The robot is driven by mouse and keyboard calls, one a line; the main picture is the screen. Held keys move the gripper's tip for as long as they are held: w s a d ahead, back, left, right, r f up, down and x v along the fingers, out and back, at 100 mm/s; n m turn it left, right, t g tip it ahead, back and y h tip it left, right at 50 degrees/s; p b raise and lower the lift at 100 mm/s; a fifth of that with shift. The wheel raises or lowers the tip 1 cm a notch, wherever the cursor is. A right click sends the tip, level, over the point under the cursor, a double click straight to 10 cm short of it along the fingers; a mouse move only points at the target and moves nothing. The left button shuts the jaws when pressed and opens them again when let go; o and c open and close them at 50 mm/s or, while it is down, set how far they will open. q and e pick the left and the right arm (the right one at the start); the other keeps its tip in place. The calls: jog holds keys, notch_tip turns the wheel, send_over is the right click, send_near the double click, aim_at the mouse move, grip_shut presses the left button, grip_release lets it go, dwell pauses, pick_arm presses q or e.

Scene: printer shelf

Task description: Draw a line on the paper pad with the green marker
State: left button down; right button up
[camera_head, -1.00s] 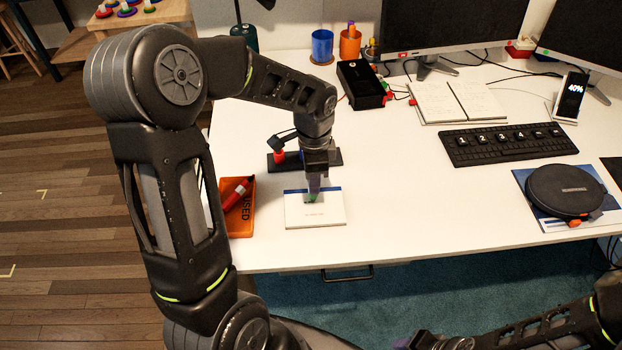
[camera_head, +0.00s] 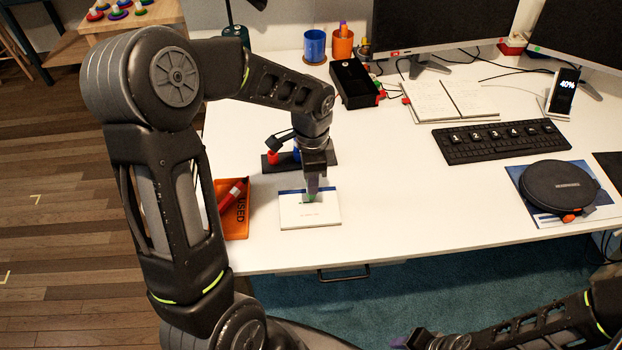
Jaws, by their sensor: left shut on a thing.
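My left gripper (camera_head: 313,187) points down over the white paper pad (camera_head: 296,217), which has a blue top edge and lies near the desk's front. It is shut on the green marker (camera_head: 311,198); only a small green part shows below the fingers, at the upper middle of the pad. I cannot tell whether the tip touches the paper. No clear green line can be made out. My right gripper (camera_head: 408,342) is partly in view at the bottom edge, away from the pad; its jaws are unclear.
A black marker holder (camera_head: 328,161) with a red marker (camera_head: 273,157) stands just behind the pad. An orange tray (camera_head: 236,226) marked "USED", holding a red marker (camera_head: 231,194), lies to its left. A keyboard (camera_head: 500,140) and round black case (camera_head: 560,188) are right; desk between is clear.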

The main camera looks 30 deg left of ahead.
pick_arm(q)
jog(key=shift+w+d, duration=0.15)
jog(key=shift+d, duration=0.15)
dwell(0.5)
jog(key=shift+w+d, duration=0.45)
jog(key=shift+d, duration=0.1)
dwell(0.8)
jog(key=shift+w+d, duration=0.2)
jog(key=shift+d, duration=0.05)
dwell(0.5)
jog(key=shift+r, duration=0.1)
notch_tip(320, 180, up, 7)
jog(key=p, duration=0.5)
